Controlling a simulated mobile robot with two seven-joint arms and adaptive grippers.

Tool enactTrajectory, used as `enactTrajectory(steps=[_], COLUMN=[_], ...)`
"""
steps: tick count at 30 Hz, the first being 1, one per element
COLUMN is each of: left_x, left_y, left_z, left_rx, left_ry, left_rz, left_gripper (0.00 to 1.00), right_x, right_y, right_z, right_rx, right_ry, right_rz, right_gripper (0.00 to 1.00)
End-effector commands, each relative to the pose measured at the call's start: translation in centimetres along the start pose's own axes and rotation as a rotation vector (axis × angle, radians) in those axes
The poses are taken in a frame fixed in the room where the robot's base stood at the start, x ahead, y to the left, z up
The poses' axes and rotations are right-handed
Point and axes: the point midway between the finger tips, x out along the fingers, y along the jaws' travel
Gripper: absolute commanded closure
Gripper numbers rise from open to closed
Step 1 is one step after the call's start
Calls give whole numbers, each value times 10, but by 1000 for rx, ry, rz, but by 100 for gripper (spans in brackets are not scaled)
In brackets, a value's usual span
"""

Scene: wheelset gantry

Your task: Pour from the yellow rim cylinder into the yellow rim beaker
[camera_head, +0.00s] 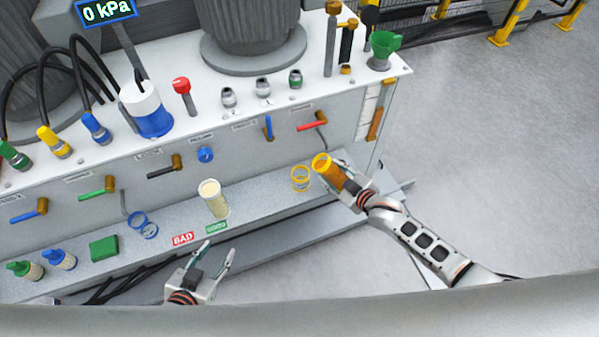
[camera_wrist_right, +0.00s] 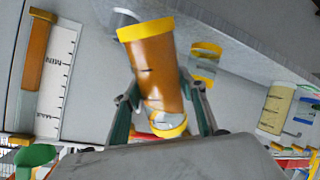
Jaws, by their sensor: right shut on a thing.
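The yellow rim cylinder (camera_head: 328,170) holds an amber-brown liquid and is gripped by my right gripper (camera_head: 347,181). It is tilted, its top leaning left toward the beaker, and is held above the shelf. In the right wrist view the cylinder (camera_wrist_right: 157,75) sits between the two fingers (camera_wrist_right: 163,105). The yellow rim beaker (camera_head: 300,179) stands on the shelf just left of the cylinder, apart from it; it also shows in the right wrist view (camera_wrist_right: 205,65). It looks clear, with no liquid that I can make out. My left gripper (camera_head: 215,257) is open and empty in front of the shelf.
A cream-filled cylinder (camera_head: 213,200) stands on the shelf near the BAD (camera_head: 182,239) and green labels. A blue rim beaker (camera_head: 147,228) and a green block (camera_head: 103,248) are farther left. Valve handles, such as the red one (camera_head: 312,126), stick out of the panel above the shelf.

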Motion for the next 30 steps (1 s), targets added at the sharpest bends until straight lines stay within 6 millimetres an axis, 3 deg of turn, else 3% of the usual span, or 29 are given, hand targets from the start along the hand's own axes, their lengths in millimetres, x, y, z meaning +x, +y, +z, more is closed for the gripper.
enactTrajectory(steps=[30], left_x=[-4], left_y=[-2], left_z=[-10], left_rx=[2], left_ry=[8], left_rz=[-2], left_gripper=[60], right_x=[-4], right_y=[6], right_z=[6], right_rx=[-52], right_ry=[-48], right_rz=[-1], right_gripper=[90])
